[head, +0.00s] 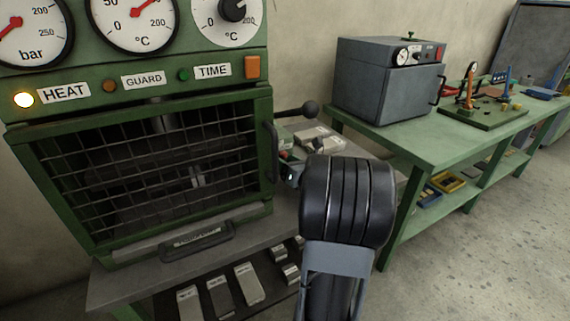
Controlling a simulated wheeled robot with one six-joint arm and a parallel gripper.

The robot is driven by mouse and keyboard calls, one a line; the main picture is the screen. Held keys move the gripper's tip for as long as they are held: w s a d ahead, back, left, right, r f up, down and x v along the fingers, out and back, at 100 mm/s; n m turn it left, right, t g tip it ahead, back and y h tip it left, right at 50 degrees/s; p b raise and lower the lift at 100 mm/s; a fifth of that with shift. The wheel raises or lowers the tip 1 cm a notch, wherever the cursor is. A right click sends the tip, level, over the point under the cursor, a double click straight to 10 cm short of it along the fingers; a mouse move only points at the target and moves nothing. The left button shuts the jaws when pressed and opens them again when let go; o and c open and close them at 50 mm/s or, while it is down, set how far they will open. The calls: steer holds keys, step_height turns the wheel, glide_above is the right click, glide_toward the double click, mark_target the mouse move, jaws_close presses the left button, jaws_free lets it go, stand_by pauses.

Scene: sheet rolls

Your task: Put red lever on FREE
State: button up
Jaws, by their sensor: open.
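A small red spot (284,155) shows on a grey and green item just right of the green press, at the shelf beside it. It may be the red lever, but it is too small and too covered to tell. No FREE label can be read. The black joint of my arm (346,203) fills the middle right and hides much of that area. My gripper's fingers cannot be made out; they seem hidden behind the arm.
The green press (150,97) has dials, a lit HEAT lamp (24,99), a closed mesh guard (150,165) and a black-knobbed handle (310,108). Several labelled blocks (249,284) lie low in front. A green bench (440,135) at right bears a grey oven (385,85).

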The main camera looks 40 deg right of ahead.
steer(key=shift+w, duration=0.2)
steer(key=shift+c, duration=0.3)
jaws_close()
